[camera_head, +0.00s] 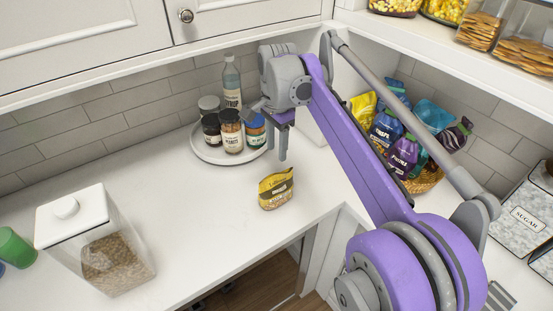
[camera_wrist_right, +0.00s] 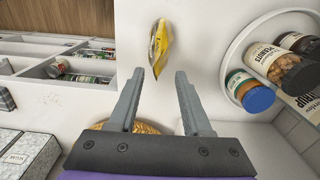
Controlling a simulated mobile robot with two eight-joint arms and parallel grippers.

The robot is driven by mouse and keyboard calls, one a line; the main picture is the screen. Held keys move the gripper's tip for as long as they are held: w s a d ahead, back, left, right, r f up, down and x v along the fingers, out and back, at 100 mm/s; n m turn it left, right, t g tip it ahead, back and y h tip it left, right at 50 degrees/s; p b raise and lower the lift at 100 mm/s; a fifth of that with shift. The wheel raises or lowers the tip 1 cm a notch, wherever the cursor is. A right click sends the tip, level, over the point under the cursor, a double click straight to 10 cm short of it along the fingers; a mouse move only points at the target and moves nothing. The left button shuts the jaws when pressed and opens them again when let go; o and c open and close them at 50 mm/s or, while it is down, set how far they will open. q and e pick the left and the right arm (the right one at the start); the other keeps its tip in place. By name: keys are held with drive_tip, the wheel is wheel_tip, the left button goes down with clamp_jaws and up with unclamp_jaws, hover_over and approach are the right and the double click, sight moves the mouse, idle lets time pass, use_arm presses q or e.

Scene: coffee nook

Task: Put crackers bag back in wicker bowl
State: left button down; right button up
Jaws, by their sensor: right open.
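A small yellow crackers bag (camera_head: 277,189) stands alone on the white counter near its inner corner. In the right wrist view the bag (camera_wrist_right: 161,46) lies beyond the fingertips. My right gripper (camera_head: 279,142) is above the counter, behind the bag in the head view, pointing down, open and empty. Its two fingers (camera_wrist_right: 160,82) are spread in the wrist view, with the bag apart from them. The wicker bowl (camera_head: 428,181) is at the right, full of colourful bags and partly hidden by my purple right arm. Its woven rim (camera_wrist_right: 150,127) shows behind the gripper. My left gripper is not in view.
A round white tray (camera_head: 205,155) with several jars and a bottle (camera_head: 231,82) stands close to the gripper. A clear lidded container (camera_head: 105,250) and a green cup (camera_head: 15,247) are at left. A sugar canister (camera_head: 525,222) is at right. A shelf overhangs the bowl.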

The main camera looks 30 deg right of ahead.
drive_tip(key=s+a+f+n+t, duration=0.3)
drive_tip(key=s+a+f+n, duration=0.2)
drive_tip(key=s+f+n, duration=0.3)
drive_tip(key=s+a+f+n+t, duration=0.2)
drive_tip(key=s+a+f+n, duration=0.3)
drive_tip(key=s+f+n, duration=0.3)
drive_tip(key=s+f, duration=0.1)
drive_tip(key=s, duration=0.1)
drive_tip(key=shift+s+a+n+t, duration=0.15)
drive_tip(key=shift+s+n+t, duration=0.2)
drive_tip(key=shift+n+t, duration=0.05)
